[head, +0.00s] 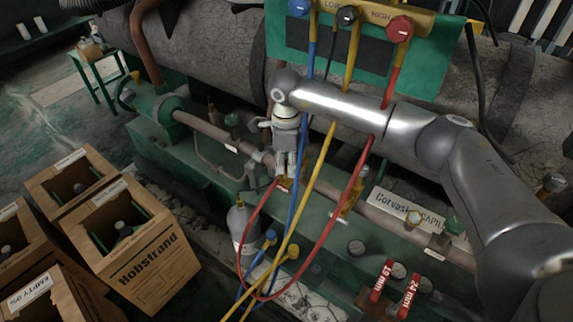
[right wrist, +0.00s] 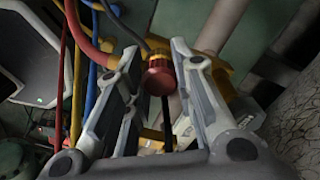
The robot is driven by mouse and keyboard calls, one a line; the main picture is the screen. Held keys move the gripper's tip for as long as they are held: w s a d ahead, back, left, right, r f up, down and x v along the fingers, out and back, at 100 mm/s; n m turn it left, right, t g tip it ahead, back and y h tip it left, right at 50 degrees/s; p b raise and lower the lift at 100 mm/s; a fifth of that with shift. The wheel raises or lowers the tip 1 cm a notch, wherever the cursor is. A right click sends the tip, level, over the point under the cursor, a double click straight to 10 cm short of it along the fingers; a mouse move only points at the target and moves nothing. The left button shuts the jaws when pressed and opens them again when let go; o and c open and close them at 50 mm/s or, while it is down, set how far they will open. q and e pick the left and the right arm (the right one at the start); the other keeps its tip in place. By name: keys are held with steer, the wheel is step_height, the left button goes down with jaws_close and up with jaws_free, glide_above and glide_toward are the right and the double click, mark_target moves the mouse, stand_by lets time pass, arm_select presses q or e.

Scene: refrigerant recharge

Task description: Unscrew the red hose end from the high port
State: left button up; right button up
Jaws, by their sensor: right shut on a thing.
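The red hose (head: 322,235) runs from the manifold, loops low and rises to my right gripper (head: 285,172). The right gripper points down at the pipe and is shut on the red hose end (right wrist: 158,80), which shows between its fingers (right wrist: 158,68) in the right wrist view. The high port is at the fingertips, mostly hidden; brass (head: 285,184) shows just below them in the head view. I cannot tell whether the hose end is still threaded on it. My left gripper is not in view.
The manifold (head: 440,22) with blue, black and red knobs is above. A blue hose (head: 296,190) and a yellow hose (head: 322,172) hang close beside the gripper. A grey cylinder (head: 241,226) stands below. Cardboard boxes (head: 143,262) are at lower left.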

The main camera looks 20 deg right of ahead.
steer(key=shift+n, duration=0.3)
steer(key=shift+n+b, duration=0.35)
steer(key=shift+n, duration=1.55)
